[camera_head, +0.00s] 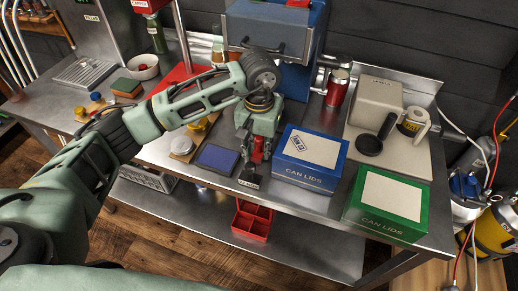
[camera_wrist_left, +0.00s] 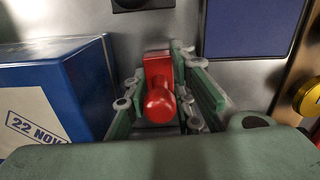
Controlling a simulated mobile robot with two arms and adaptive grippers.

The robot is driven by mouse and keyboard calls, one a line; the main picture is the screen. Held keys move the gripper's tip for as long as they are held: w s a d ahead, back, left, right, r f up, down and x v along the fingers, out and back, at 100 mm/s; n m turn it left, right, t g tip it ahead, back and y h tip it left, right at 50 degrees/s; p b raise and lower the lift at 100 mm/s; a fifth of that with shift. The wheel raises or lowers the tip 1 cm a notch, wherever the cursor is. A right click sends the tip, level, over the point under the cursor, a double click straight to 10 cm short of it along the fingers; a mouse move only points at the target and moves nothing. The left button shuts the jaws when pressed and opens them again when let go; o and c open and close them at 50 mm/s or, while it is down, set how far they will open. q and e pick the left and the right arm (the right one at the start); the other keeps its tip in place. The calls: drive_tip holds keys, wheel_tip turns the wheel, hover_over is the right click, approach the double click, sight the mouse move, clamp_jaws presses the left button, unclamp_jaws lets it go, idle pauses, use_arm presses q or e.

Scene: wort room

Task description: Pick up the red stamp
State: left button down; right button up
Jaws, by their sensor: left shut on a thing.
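The red stamp (camera_head: 258,148) stands on the steel table between the blue pad (camera_head: 217,158) and the blue can lids box (camera_head: 310,160). My left gripper (camera_head: 262,158) reaches down from above and is shut on the red stamp. In the left wrist view the red stamp (camera_wrist_left: 159,92) sits between the green fingers, its rounded red end toward the camera. The fingers hide part of its sides, and I cannot tell whether its lower end touches the table. My right gripper is not in view.
A black labelled plate (camera_head: 249,179) lies just in front at the table edge. A green can lids box (camera_head: 388,204) stands to the right. A blue press (camera_head: 270,35) stands behind. A red divided tray (camera_head: 252,219) is on the lower shelf.

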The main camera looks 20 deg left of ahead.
sight(258, 138)
use_arm(q)
drive_tip(key=shift+s+a+r+b, duration=0.1)
drive_tip(key=shift+r+b, duration=0.15)
drive_tip(key=shift+b, duration=0.3)
wheel_tip(258, 138, up, 6)
drive_tip(key=shift+r+b, duration=0.25)
drive_tip(key=shift+b, duration=0.9)
drive_tip(key=s+a+b, duration=0.2)
drive_tip(key=s+a, duration=0.3)
drive_tip(key=s, duration=0.3)
drive_tip(key=s+a+b, duration=0.3)
drive_tip(key=s+a, duration=0.2)
drive_tip(key=s, duration=0.4)
drive_tip(key=shift+s, duration=0.1)
